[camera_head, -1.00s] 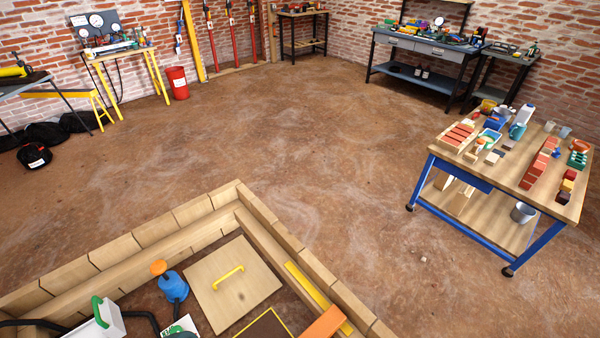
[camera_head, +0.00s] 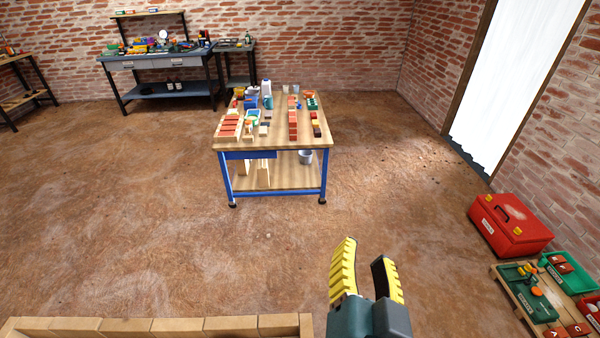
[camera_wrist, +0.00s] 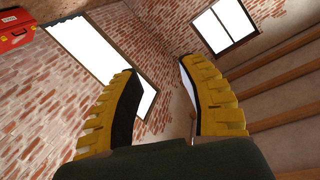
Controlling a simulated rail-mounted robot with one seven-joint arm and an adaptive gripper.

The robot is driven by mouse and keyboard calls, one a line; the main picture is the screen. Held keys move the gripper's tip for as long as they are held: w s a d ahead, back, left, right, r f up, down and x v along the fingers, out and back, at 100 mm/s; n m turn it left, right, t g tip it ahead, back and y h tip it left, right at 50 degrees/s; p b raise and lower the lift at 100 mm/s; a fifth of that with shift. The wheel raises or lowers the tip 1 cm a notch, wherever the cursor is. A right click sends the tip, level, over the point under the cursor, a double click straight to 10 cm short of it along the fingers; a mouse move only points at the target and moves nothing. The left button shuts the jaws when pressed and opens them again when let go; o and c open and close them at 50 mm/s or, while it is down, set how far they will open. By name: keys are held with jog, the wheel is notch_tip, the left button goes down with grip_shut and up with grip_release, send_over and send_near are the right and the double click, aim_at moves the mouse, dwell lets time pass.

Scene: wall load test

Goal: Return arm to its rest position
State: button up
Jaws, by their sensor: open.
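My gripper (camera_head: 370,272) shows at the lower middle of the head view, with yellow ribbed fingers pointing up. The fingers are apart and nothing is between them. In the wrist view my gripper (camera_wrist: 162,100) is also open and empty, with brick wall, a bright doorway (camera_wrist: 95,45) and a window (camera_wrist: 224,25) beyond it. In the head view it is over the bare floor, in front of the blue-framed wooden table (camera_head: 270,178) and clear of it. The rest of the arm is out of view.
A timber-edged pit (camera_head: 160,328) is at the bottom left. A red toolbox (camera_head: 510,225) and a wooden pallet with parts (camera_head: 515,300) stand at the right. A grey workbench (camera_head: 160,88) is at the back wall. The floor between is open.

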jog(key=s+r+n+t+p, duration=0.2)
jog(key=r+n+t+p, duration=0.1)
jog(key=r+p, duration=1.5)
jog(key=s+a+r+n+t+y+p, duration=0.1)
jog(key=s+r+n+t+p, duration=0.1)
jog(key=r+p, duration=1.7)
notch_tip(320, 180, up, 14)
jog(key=shift+s+f+n+t+y, duration=0.15)
jog(key=shift+n+t+y, duration=0.15)
jog(key=shift+n+t, duration=0.35)
